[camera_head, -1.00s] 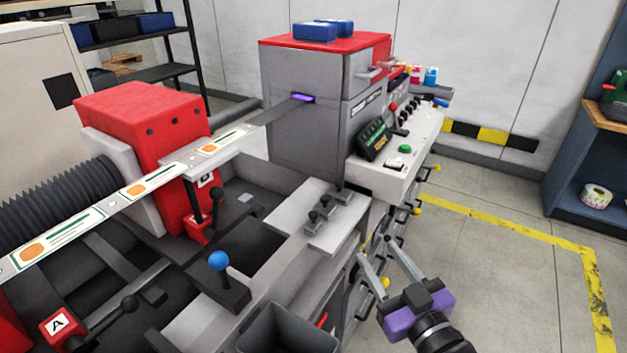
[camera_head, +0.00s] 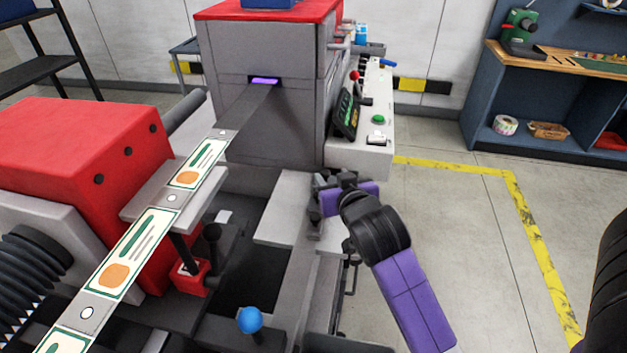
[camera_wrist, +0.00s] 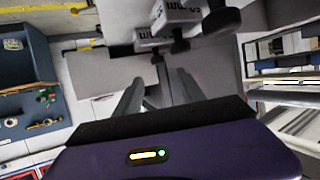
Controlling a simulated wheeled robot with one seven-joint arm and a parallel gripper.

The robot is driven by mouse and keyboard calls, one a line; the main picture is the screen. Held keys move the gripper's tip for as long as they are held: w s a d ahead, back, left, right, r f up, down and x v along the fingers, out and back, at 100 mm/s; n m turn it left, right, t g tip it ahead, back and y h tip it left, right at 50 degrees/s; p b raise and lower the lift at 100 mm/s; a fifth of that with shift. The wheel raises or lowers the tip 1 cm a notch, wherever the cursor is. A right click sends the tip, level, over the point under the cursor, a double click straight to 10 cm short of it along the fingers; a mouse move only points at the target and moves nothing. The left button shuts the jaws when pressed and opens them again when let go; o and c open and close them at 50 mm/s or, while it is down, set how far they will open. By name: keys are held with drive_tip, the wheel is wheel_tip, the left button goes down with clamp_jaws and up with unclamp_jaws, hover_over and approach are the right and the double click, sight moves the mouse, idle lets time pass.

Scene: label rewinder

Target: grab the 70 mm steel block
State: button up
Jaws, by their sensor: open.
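Pale blocks with black knobs appear at the top of the wrist view. The label on one block (camera_wrist: 178,13) is upside down and seems to read 50 mm. A second block (camera_wrist: 145,34) beside it shows only part of a label ending in mm, so I cannot tell whether it is the 70 mm steel block. My gripper (camera_wrist: 157,90) is open, its two fingers reaching toward the blocks with nothing held between them. In the head view my purple gripper (camera_head: 345,194) is over the small knobbed blocks (camera_head: 316,212) on the machine's grey ledge and partly hides them.
The grey cabinet (camera_head: 265,60) with a red top stands just beyond the ledge. A control panel (camera_head: 372,140) is at its right. A blue-knobbed lever (camera_head: 249,320) and a red unit (camera_head: 85,150) are at left. Open floor lies right.

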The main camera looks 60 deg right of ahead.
sight(326, 173)
drive_tip(key=shift+s+f, duration=0.2)
drive_tip(key=shift+f, duration=0.15)
drive_tip(key=shift+f+p+x, duration=0.1)
drive_tip(key=shift+p+x, duration=0.4)
drive_tip(key=shift+x, duration=1.45)
drive_tip(key=shift+f+p+x, duration=0.15)
drive_tip(key=shift+p+x, duration=0.35)
drive_tip(key=shift+x, duration=1.4)
drive_tip(key=shift+a, duration=0.2)
clamp_jaws()
drive_tip(key=shift+r, duration=0.1)
